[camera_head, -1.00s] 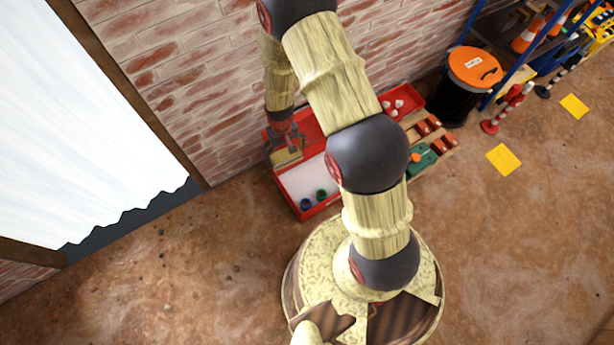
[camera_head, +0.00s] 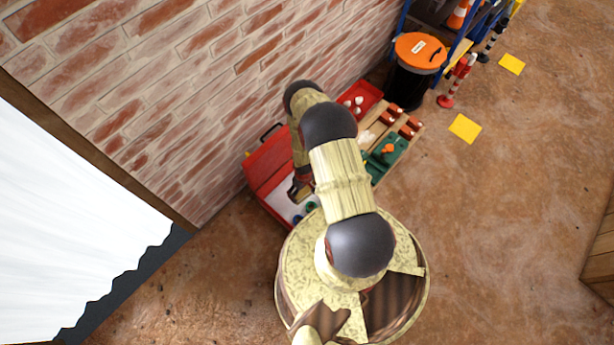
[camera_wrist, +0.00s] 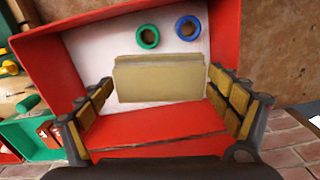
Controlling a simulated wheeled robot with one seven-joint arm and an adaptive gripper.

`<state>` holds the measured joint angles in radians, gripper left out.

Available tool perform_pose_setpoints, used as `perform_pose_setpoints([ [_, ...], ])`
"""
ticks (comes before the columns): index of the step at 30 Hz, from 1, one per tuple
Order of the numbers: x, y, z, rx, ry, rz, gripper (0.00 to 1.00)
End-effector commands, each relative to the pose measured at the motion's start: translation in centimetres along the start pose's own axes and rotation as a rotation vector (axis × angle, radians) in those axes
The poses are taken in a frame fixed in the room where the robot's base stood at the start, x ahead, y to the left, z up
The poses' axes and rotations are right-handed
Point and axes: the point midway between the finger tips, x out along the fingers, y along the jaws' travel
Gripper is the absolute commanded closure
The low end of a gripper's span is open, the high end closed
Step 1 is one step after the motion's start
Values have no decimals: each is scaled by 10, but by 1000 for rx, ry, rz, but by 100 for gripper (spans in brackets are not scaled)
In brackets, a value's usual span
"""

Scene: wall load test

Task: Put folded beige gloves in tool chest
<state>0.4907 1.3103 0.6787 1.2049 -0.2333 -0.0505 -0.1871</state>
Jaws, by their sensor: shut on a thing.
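The open red tool chest (camera_head: 268,160) stands on the floor against the brick wall, partly hidden by my arm. My gripper (camera_head: 300,190) is over its pale inside. In the wrist view, my gripper (camera_wrist: 160,82) is shut on the folded beige gloves (camera_wrist: 160,80), a flat tan block between its fingertips. The tool chest (camera_wrist: 45,75) surrounds them in that view, with its pale floor behind the gloves. I cannot tell whether the gloves touch that floor.
A green tape ring (camera_wrist: 148,37) and a blue tape ring (camera_wrist: 187,28) lie in the chest beyond the gloves. A wooden tray (camera_head: 372,130), a green case (camera_head: 385,155) and a black bin with an orange lid (camera_head: 418,50) stand to the right. Floor on the right is open.

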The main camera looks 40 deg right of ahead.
Motion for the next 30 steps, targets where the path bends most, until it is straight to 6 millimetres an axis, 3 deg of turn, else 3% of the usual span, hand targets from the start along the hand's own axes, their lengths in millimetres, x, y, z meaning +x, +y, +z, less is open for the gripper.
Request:
perform_pose_setpoints([
  [6,34,20,-20,-87,-1,9,36],
  [11,64,25,-30,-129,-5,11,36],
  [15,90,26,-34,-144,-4,11,36],
  [20,104,27,-35,-149,-3,12,36],
  [30,154,27,-35,-149,-3,12,36],
])
